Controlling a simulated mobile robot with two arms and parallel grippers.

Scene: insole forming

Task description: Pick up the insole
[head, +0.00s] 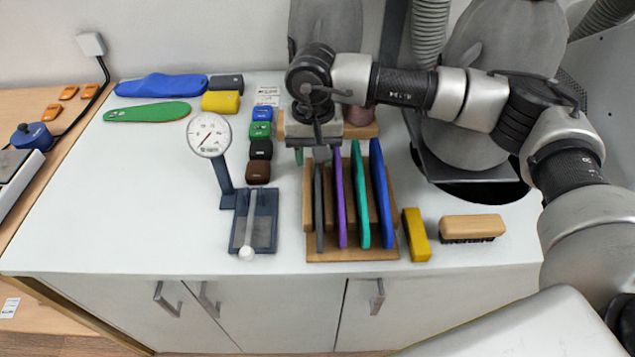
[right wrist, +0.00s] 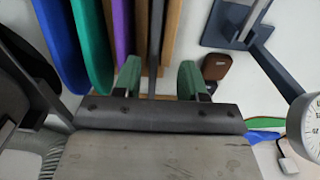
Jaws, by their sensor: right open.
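A wooden rack (head: 350,255) on the white worktop holds upright insoles: dark grey (head: 319,205), purple (head: 341,205), teal (head: 360,195) and blue (head: 381,195). My right gripper (head: 318,153) is above the rack's rear left, over the dark grey insole. In the right wrist view my right gripper (right wrist: 158,78) has its green-padded fingers apart, with the thin dark grey insole (right wrist: 155,45) lined up between them. I cannot tell if either finger touches it. The purple insole (right wrist: 122,30), teal insole (right wrist: 92,45) and blue insole (right wrist: 58,40) stand to one side. My left gripper is not in view.
A dial gauge (head: 209,135) on a stand is left of the rack. A green flat insole (head: 147,112) and a blue one (head: 162,86) lie at the back left. Several small blocks (head: 260,148), a yellow block (head: 416,235) and a brush (head: 472,228) are near the rack.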

